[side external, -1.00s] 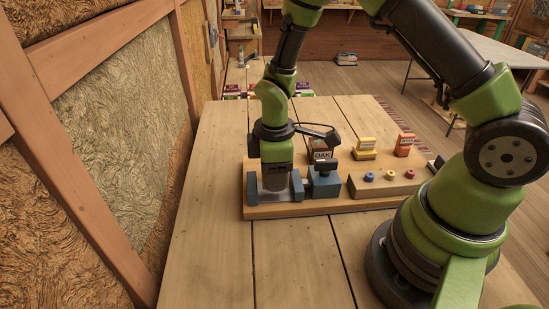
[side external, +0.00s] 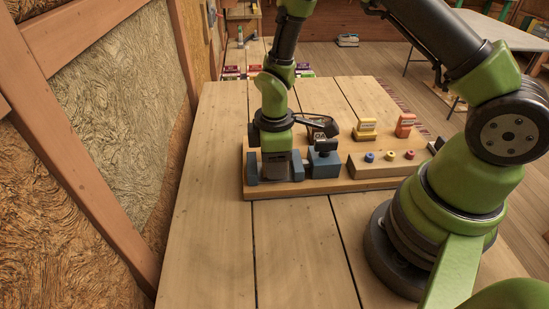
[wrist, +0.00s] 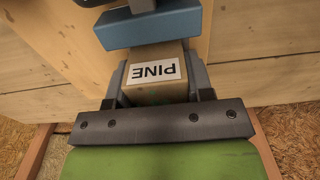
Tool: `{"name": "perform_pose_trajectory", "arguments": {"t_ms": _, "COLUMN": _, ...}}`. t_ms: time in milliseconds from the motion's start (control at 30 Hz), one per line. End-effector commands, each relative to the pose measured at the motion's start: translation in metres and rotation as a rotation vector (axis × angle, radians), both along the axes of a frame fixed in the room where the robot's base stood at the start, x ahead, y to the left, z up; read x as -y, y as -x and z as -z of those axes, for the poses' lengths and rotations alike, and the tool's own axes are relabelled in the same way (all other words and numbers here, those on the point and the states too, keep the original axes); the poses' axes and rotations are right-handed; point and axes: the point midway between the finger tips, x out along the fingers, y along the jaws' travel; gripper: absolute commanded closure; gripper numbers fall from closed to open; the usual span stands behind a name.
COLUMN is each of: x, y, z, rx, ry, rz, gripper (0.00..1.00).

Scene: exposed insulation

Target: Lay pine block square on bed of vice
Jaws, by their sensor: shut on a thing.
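The pine block (wrist: 155,85), a light wooden block with a white PINE label, is between the two fingers of my gripper (wrist: 156,92) in the wrist view. My gripper (side external: 276,170) is shut on it and points down between the vice's blue-grey jaws in the side view. The left jaw (side external: 252,168) and right jaw (side external: 297,166) stand on either side of it. One blue jaw (wrist: 150,30) lies just beyond the block in the wrist view. The vice bed is hidden under my gripper, so I cannot tell whether the block touches it.
The vice stands on a wooden board (side external: 330,186). The front bench is clear.

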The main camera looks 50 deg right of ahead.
Motion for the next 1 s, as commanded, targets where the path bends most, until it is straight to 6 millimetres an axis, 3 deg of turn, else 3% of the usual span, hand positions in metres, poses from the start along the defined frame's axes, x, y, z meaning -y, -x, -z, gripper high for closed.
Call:
{"name": "perform_pose_trajectory", "arguments": {"t_ms": 367, "x": 0.0, "y": 0.0001, "z": 0.0049, "rx": -0.001, "ry": 0.0, "rz": 0.0, "gripper": 0.76}}
{"name": "perform_pose_trajectory", "arguments": {"t_ms": 400, "x": 0.0, "y": 0.0, "z": 0.0047, "rx": 0.0, "ry": 0.0, "rz": 0.0, "gripper": 0.46}}
{"name": "perform_pose_trajectory", "arguments": {"t_ms": 500, "x": 0.0, "y": 0.0, "z": 0.0047, "rx": 0.0, "ry": 0.0, "rz": 0.0, "gripper": 0.23}}
{"name": "perform_pose_trajectory", "arguments": {"t_ms": 700, "x": 0.0, "y": 0.0, "z": 0.0046, "rx": 0.0, "ry": 0.0, "rz": 0.0, "gripper": 0.23}}
{"name": "perform_pose_trajectory", "arguments": {"t_ms": 800, "x": 0.0, "y": 0.0, "z": 0.0047, "rx": 0.0, "ry": 0.0, "rz": 0.0, "gripper": 0.02}}
{"name": "perform_pose_trajectory", "arguments": {"t_ms": 1000, "x": 0.0, "y": 0.0, "z": 0.0047, "rx": 0.0, "ry": 0.0, "rz": 0.0, "gripper": 0.02}}
